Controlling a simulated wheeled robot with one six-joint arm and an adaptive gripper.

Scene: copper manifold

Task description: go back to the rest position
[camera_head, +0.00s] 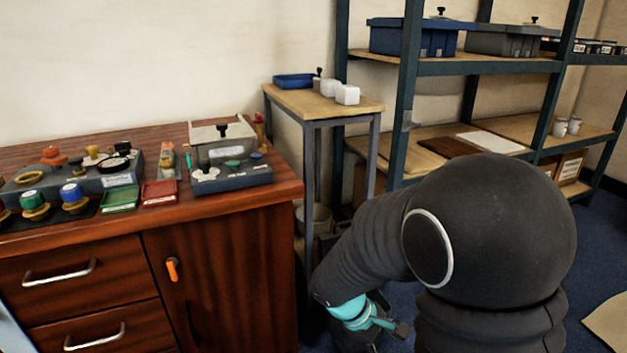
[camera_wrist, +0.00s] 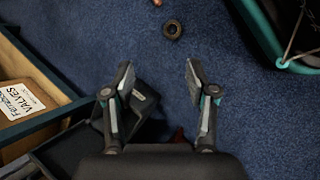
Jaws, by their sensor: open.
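My gripper (camera_wrist: 160,78) is open, with its two fingers spread apart and nothing between them in the wrist view. It points down over dark blue carpet. In the head view my black arm bends down at the right of the wooden cabinet, and the gripper (camera_head: 384,326) shows only partly, low in the picture, with teal parts near it. The rest of it is hidden by the arm and the frame edge.
The wooden cabinet (camera_head: 225,240) holds valves and trays on top. A narrow table (camera_head: 335,105) and metal shelving (camera_head: 405,95) stand behind. The wrist view shows a dark ring (camera_wrist: 172,29) on the carpet, a teal-rimmed container (camera_wrist: 262,35) and a box labelled VALVES (camera_wrist: 22,98).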

